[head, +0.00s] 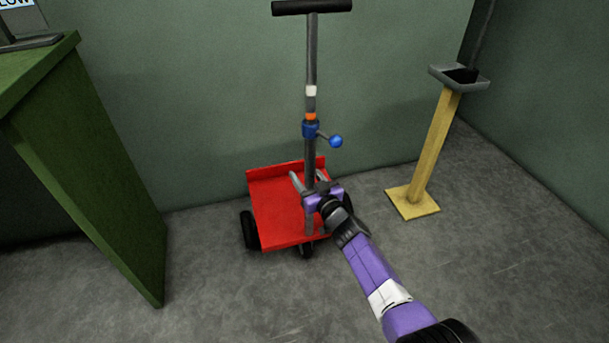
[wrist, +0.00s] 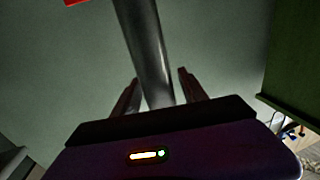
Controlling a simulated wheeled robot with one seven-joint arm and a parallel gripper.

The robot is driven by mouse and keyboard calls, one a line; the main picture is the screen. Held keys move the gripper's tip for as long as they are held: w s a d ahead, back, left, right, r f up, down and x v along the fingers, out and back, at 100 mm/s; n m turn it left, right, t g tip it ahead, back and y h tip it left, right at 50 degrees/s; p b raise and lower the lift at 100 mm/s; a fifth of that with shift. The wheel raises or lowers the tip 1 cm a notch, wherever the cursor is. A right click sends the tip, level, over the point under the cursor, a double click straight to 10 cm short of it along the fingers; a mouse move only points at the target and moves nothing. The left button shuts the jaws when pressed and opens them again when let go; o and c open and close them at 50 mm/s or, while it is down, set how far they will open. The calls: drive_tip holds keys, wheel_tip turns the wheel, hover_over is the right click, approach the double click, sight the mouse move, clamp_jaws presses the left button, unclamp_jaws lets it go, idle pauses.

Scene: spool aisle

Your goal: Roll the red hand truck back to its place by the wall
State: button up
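The red hand truck (head: 275,205) stands upright on the floor in front of the green-grey wall, its red platform with a raised back edge on black wheels. Its grey post (head: 312,60) rises to a black crossbar handle (head: 312,7). A blue collar with a blue ball knob (head: 336,141) sits midway up the post. My gripper (head: 309,180) is low on the post, below the collar. In the wrist view the post (wrist: 145,45) runs between my two fingers (wrist: 158,78), with a visible gap on the right side. Whether the left finger touches is unclear.
A green cabinet or counter (head: 85,170) stands at the left. A yellow post on a square base (head: 430,145), with a grey tray on top, stands at the right near the corner. The grey floor between them and in front is clear.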

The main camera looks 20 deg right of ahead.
drive_tip(key=s+d+p, duration=0.1)
drive_tip(key=s+p, duration=0.4)
drive_tip(key=s, duration=0.2)
drive_tip(key=shift+s+d, duration=0.25)
drive_tip(key=shift+s, duration=0.05)
idle(0.3)
